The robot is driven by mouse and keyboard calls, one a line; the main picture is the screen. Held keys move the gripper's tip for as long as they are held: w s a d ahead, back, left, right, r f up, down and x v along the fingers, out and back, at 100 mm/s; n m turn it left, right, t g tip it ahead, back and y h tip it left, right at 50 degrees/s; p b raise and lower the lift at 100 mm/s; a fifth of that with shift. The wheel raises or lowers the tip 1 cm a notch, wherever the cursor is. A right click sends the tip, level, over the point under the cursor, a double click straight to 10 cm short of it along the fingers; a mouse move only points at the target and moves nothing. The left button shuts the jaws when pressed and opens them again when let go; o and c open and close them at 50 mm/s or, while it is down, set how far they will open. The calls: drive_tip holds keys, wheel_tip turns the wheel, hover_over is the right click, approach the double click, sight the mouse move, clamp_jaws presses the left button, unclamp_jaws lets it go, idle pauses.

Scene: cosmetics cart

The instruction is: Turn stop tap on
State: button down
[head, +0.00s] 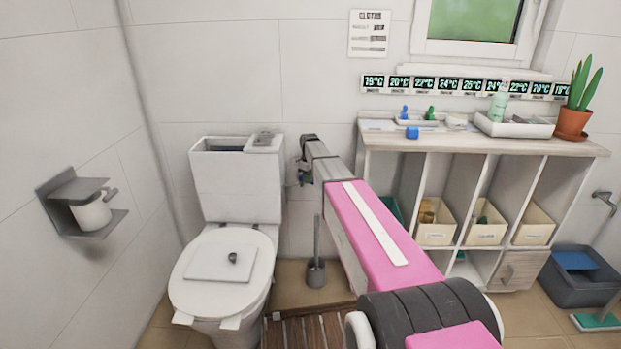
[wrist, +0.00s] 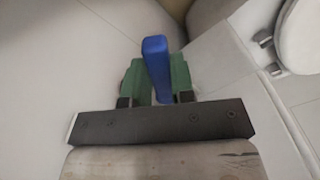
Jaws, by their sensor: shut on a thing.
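The blue handle of the stop tap (wrist: 155,58) stands upright in the middle of the wrist view, in front of a pale wall. My gripper (wrist: 157,82) has a green finger on each side of the handle and is shut on it. In the head view my gripper (head: 303,172) is low beside the right side of the toilet cistern, close to the wall. The pipe and body of the tap are hidden, so I cannot tell how far the handle is turned.
The toilet cistern (head: 234,187) stands left of my gripper, its lid shifted aside. A toilet brush (head: 317,270) stands below. A cubby shelf unit (head: 490,147) with bins is to the right. A slatted wooden mat (head: 300,330) lies on the floor.

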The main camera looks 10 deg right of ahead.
sight(300, 179)
drive_tip(key=a+m, duration=0.1)
drive_tip(key=m, duration=0.2)
drive_tip(key=a+m, duration=0.1)
drive_tip(key=m, duration=0.3)
drive_tip(key=s+a+m, duration=0.1)
drive_tip(key=a+m, duration=0.1)
drive_tip(key=m, duration=0.2)
idle(0.7)
drive_tip(key=c, duration=1)
unclamp_jaws()
drive_tip(key=shift+o, duration=0.2)
wheel_tip(300, 179, up, 11)
drive_tip(key=shift+f, duration=0.1)
drive_tip(key=s+d+f, duration=0.1)
drive_tip(key=s+f, duration=0.4)
drive_tip(key=s, duration=0.7)
drive_tip(key=s+d+f+n, duration=0.1)
drive_tip(key=s+f, duration=0.5)
drive_tip(key=s, duration=0.6)
drive_tip(key=s+d+f+n, duration=0.1)
drive_tip(key=s+d+f, duration=0.2)
drive_tip(key=s, duration=0.9)
wheel_tip(300, 179, down, 3)
drive_tip(key=shift+r, duration=0.15)
